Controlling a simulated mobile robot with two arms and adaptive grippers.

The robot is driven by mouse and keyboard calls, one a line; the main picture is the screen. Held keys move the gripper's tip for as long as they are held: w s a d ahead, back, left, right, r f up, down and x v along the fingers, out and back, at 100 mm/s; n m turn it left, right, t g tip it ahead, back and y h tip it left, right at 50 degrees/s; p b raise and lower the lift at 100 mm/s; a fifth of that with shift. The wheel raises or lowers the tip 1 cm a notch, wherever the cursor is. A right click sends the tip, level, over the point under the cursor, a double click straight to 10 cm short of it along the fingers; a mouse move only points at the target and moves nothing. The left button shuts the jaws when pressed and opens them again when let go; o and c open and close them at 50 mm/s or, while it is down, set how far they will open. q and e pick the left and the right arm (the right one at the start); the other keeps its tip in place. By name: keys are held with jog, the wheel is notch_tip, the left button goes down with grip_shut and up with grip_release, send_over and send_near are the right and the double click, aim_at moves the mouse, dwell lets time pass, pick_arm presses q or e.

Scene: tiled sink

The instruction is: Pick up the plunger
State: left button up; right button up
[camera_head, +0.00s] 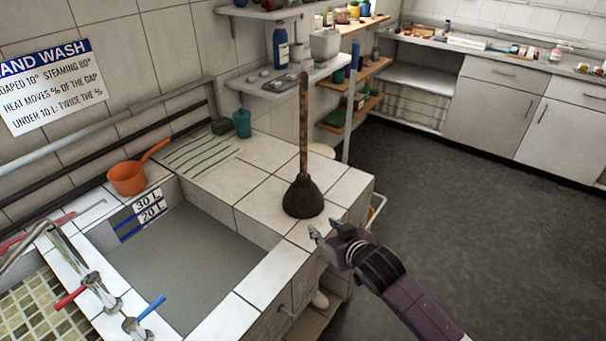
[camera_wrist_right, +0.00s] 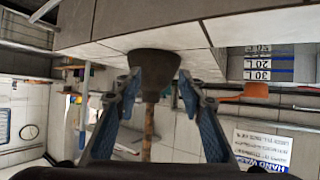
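The plunger (camera_head: 303,160) stands upright on the white tiled ledge (camera_head: 346,187) beside the sink basin, with a dark rubber cup at the bottom and a brown wooden handle above. My right gripper (camera_head: 318,236) is in front of and a little right of the cup, apart from it in the head view. In the right wrist view, which is upside down, the plunger (camera_wrist_right: 148,88) appears between the two spread fingers of my open right gripper (camera_wrist_right: 157,85). The fingers do not visibly press on it. My left gripper is in neither view.
The sink basin (camera_head: 185,265) lies left of the ledge, with an orange pot (camera_head: 127,178) on its far rim. A teal cup (camera_head: 242,123) stands at the back wall. A shelf (camera_head: 290,78) with bottles hangs behind the plunger. Open dark floor (camera_head: 450,210) lies to the right.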

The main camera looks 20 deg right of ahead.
jog(key=w+r+t, duration=0.3)
jog(key=w+r, duration=0.3)
jog(key=r, duration=0.5)
jog(key=t+y, duration=0.2)
send_near(306, 116)
jog(key=w, duration=0.4)
jog(key=shift+n, duration=0.3)
jog(key=w+p, duration=0.1)
jog(key=w, duration=0.1)
jog(key=w+a+p, duration=0.1)
jog(key=w, duration=0.1)
jog(key=w+a+p, duration=0.1)
jog(key=w, duration=0.1)
jog(key=shift+w+f, duration=0.15)
jog(key=shift+f, duration=0.05)
jog(key=shift+w+f, duration=0.1)
jog(key=shift+w, duration=0.3)
jog(key=shift+s, duration=0.1)
jog(key=shift+c, duration=0.4)
grip_shut()
